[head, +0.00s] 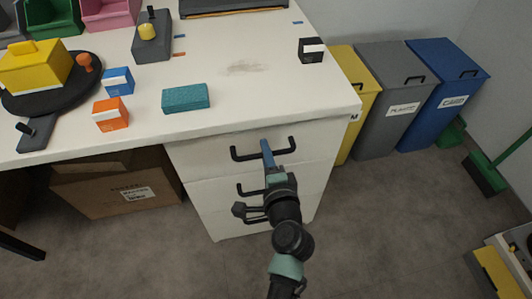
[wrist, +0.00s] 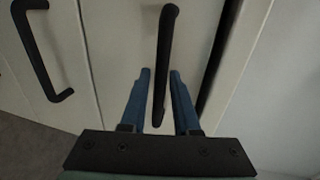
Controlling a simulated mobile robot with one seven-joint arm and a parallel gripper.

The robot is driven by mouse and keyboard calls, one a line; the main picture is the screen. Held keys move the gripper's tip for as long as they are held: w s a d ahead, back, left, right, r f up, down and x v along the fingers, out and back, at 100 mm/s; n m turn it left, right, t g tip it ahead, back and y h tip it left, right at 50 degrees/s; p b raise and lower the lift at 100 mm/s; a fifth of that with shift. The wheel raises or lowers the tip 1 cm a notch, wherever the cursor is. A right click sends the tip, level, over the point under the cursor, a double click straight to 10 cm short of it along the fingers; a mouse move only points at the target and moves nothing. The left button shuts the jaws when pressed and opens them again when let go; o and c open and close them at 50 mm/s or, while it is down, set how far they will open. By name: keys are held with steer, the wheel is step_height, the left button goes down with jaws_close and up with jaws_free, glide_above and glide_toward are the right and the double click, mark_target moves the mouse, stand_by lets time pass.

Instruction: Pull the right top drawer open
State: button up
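The right top drawer (head: 318,140) is the uppermost front in the white drawer unit under the desk. Its black bar handle (head: 240,154) crosses the front just below the tabletop, and it also shows in the wrist view (wrist: 168,40). My gripper (head: 267,146) is at the handle, its blue fingers reaching to the drawer front. In the wrist view my gripper (wrist: 158,76) is open, with one finger on each side of the handle and small gaps visible between. A dark gap (wrist: 217,60) runs along the drawer's edge; I cannot tell whether the drawer is slightly open.
Lower drawer handles (wrist: 42,50) lie beside my gripper. The white desk (head: 245,100) above carries a teal block (head: 186,98) and small boxes. A cardboard carton (head: 115,190) stands left under the desk. Yellow, grey (head: 385,120) and blue bins stand right. Floor in front is clear.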

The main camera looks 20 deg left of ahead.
jaws_close()
stand_by(1.4)
